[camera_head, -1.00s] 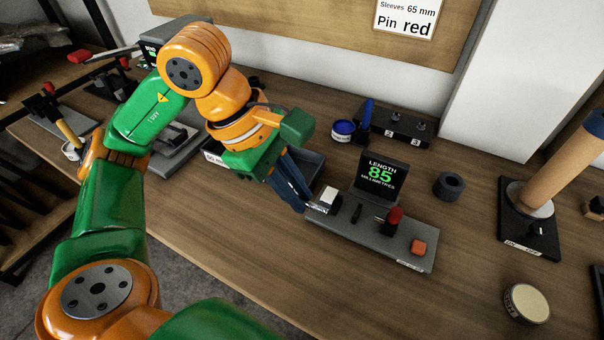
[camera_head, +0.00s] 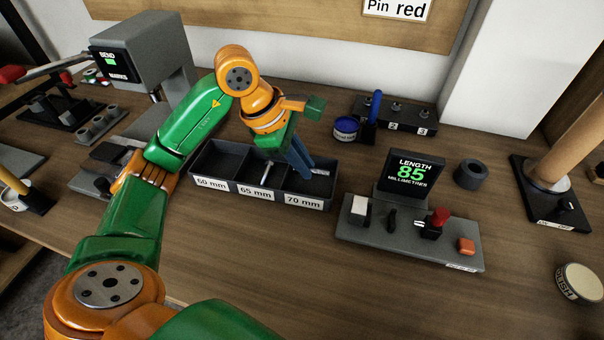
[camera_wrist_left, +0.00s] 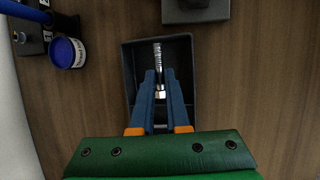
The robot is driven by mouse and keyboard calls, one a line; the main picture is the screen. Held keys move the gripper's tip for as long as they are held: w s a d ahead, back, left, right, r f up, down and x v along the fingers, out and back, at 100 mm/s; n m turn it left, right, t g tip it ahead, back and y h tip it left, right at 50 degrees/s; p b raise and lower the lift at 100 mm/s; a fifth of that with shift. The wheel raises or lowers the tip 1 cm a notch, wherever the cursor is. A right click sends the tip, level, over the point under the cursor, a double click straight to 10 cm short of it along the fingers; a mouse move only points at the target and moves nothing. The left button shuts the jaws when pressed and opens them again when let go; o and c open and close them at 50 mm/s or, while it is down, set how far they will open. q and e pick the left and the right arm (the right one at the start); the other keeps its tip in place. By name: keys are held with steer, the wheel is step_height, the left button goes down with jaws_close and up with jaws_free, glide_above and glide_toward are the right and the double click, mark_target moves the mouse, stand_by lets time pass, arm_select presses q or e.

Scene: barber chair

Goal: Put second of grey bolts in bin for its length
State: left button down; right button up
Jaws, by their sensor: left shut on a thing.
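A dark three-part bin (camera_head: 240,188) stands left of the length gauge, with front labels that read 60 mm, 65 mm and 70 mm. My left gripper (camera_head: 308,167) is over the right-hand, 70 mm compartment. It is shut on a grey bolt (camera_wrist_left: 157,60), whose threaded end points away from the gripper in the left wrist view, with dark bin walls (camera_wrist_left: 128,80) around it. The bolt's end also shows past the fingers in the head view (camera_head: 321,172). Another grey bolt (camera_head: 267,173) lies in the middle, 65 mm compartment. My right gripper is out of view.
The length gauge (camera_head: 410,235), right of the bin, reads 85 millimetres. A blue pot (camera_head: 346,128) and a dark numbered block (camera_head: 402,115) stand behind. A grey bending machine (camera_head: 145,50) stands at the back left.

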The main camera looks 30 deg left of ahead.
mark_target(302, 186)
arm_select(q)
steer(key=f, duration=0.4)
steer(key=shift+w+a+f, duration=0.1)
steer(key=shift+w+a, duration=0.3)
steer(key=shift+f, duration=0.15)
steer(key=shift+f, duration=0.25)
steer(key=c, duration=1.2)
jaws_free()
steer(key=shift+r, duration=0.1)
steer(key=shift+r, duration=0.15)
steer(key=p+v, duration=0.1)
steer(key=v, duration=1.1)
steer(key=shift+r, duration=0.15)
